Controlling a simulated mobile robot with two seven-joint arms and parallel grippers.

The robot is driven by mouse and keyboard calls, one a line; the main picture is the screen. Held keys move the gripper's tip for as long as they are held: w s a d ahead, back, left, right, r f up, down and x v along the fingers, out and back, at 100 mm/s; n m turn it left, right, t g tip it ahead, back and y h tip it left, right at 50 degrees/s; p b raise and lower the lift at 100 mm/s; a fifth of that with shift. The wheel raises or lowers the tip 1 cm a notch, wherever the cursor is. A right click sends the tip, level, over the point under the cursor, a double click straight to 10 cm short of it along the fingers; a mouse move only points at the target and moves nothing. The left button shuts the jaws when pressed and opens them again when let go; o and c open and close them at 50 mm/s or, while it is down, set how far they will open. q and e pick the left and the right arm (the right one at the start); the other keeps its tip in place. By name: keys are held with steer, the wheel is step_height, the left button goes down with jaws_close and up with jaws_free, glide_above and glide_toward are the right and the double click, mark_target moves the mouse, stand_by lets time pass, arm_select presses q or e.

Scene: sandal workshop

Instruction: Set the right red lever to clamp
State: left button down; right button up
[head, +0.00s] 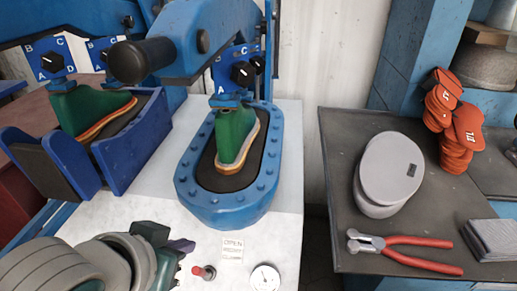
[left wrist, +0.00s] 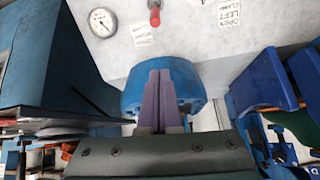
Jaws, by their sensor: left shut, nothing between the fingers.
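The right red lever (head: 198,270) is a small red-tipped handle on the white panel, beside a label reading OPEN, RIGHT, CLAMP (head: 232,248). My right gripper is not in view.
A gauge (head: 265,278) is right of the lever. Behind stands the blue oval holder (head: 254,200) with a green last and sandal sole (head: 236,142); another green last (head: 80,108) is at left. Pliers (head: 405,241) and grey soles (head: 393,168) lie on the right bench.

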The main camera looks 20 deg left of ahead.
mark_target(202, 273)
arm_select(q)
steer(key=shift+d+f, duration=0.1)
steer(key=shift+w, duration=0.1)
steer(key=w+f+b, duration=0.1)
steer(key=f, duration=0.2)
steer(key=w+f+b, duration=0.1)
steer(key=f+b, duration=0.1)
steer(key=f, duration=0.1)
steer(key=w+f+b, duration=0.1)
steer(key=f, duration=0.1)
steer(key=shift+w+a+f, duration=0.1)
steer(key=shift+a+f, duration=0.3)
steer(key=shift+s+f, duration=0.1)
steer(key=shift+s, duration=0.2)
